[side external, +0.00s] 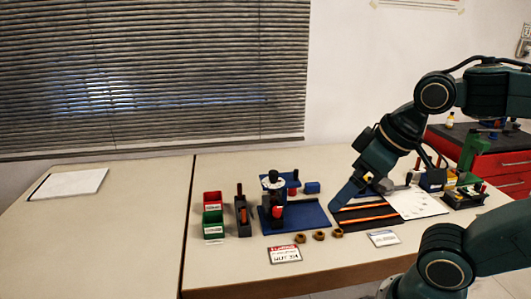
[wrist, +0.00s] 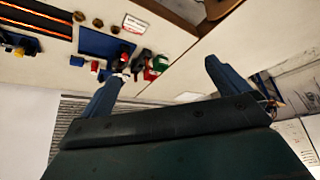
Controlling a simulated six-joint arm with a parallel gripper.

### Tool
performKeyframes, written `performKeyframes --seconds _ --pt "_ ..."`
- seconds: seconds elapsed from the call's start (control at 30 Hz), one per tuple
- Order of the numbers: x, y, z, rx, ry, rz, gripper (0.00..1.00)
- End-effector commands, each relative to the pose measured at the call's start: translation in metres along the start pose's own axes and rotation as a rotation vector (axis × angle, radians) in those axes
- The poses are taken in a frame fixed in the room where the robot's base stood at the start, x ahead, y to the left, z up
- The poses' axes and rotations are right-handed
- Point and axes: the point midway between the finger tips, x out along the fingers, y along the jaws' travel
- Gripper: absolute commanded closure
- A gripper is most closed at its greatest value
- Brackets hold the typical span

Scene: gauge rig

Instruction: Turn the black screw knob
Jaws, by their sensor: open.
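The gauge rig stands on a blue base plate (side external: 305,219) in the middle of the table, with a dark upright post (side external: 268,202), a white-faced dial (side external: 273,176) and a red part (side external: 277,211). Small black parts show on the rig, but I cannot tell which is the black screw knob. The blue plate also shows in the wrist view (wrist: 92,41), with the rig (wrist: 122,54) near my left finger. My gripper (side external: 335,207) is right of the blue plate, low over the dark tray in the side view. Its blue fingers (wrist: 165,70) are wide apart and empty.
A red bin (side external: 212,198), a green bin (side external: 213,231) and a dark holder (side external: 243,216) stand left of the rig. Several brown knobs (side external: 318,236) and a label card (side external: 285,254) lie in front. A dark tray with orange strips (side external: 368,218) lies right. The left table is mostly clear.

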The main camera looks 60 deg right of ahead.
Motion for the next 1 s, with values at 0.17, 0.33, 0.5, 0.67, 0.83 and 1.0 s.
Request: performKeyframes --seconds 0.17,0.33,0.5,0.67,0.83,1.0 --pt "0.0 0.0 0.0 0.0 0.0 0.0 0.0" --pt "0.0 0.0 0.0 0.0 0.0 0.0 0.0" --pt "0.0 0.0 0.0 0.0 0.0 0.0 0.06" --pt "-0.001 0.001 -0.004 -0.012 -0.003 0.002 0.37" --pt "-0.003 0.004 -0.019 -0.07 -0.024 0.008 0.49" --pt "-0.005 0.012 -0.048 -0.183 -0.063 0.016 0.49"
